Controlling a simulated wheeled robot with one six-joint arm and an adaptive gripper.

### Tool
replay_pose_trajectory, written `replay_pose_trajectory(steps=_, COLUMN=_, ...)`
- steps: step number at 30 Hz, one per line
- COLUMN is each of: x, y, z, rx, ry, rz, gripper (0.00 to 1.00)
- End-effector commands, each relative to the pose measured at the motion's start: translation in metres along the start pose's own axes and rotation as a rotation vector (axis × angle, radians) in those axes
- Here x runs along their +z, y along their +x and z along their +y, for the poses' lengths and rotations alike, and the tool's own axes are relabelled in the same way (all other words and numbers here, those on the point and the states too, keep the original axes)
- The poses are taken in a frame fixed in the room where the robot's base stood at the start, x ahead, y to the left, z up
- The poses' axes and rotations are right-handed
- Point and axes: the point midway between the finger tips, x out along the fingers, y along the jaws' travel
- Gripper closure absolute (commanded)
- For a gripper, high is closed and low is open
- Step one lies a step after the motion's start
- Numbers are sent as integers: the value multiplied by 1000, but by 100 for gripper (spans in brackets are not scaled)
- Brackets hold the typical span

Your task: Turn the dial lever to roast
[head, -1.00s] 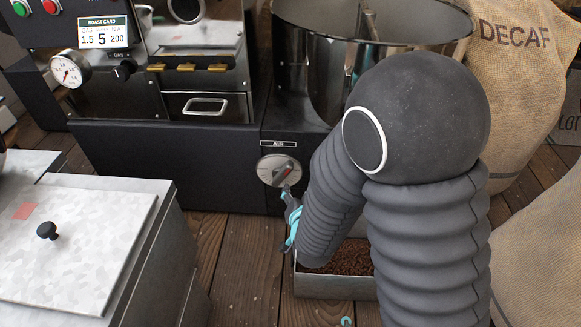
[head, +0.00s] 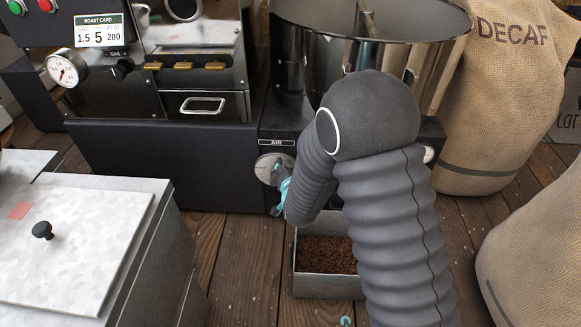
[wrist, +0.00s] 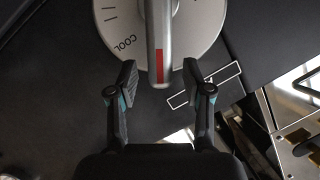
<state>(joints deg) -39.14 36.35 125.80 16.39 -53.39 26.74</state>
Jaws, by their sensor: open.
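The AIR dial is a round pale plate (head: 266,168) on the black machine front in the head view. In the wrist view its plate (wrist: 112,28) carries the word COOL at lower left, with tick marks. The grey dial lever (wrist: 159,30) has a red stripe at its end and points down in that view, to the right of COOL. My gripper (wrist: 160,76) is open, one finger on each side of the lever's end, with gaps showing. In the head view my gripper (head: 281,190) is at the dial, and my arm hides part of it. I cannot see a ROAST label.
A metal bin of brown beans (head: 323,286) stands on the floor below my arm. A steel cabinet with a knobbed lid (head: 90,230) is at left. The drum (head: 420,75) rises above, and a DECAF sack (head: 510,90) stands at right. Floor between cabinet and bin is clear.

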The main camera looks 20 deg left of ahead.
Motion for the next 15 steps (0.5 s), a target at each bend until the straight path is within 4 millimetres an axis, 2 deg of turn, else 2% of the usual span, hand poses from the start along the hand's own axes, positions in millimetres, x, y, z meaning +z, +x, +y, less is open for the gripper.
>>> replay_pose_trajectory(steps=6, x=0, y=14, z=0, rx=0, ry=0, rz=0, gripper=50)
replay_pose_trajectory(steps=14, x=0, y=15, z=0, rx=0, ry=0, rz=0, gripper=50)
replay_pose_trajectory(steps=15, x=0, y=15, z=0, rx=0, ry=0, rz=0, gripper=55)
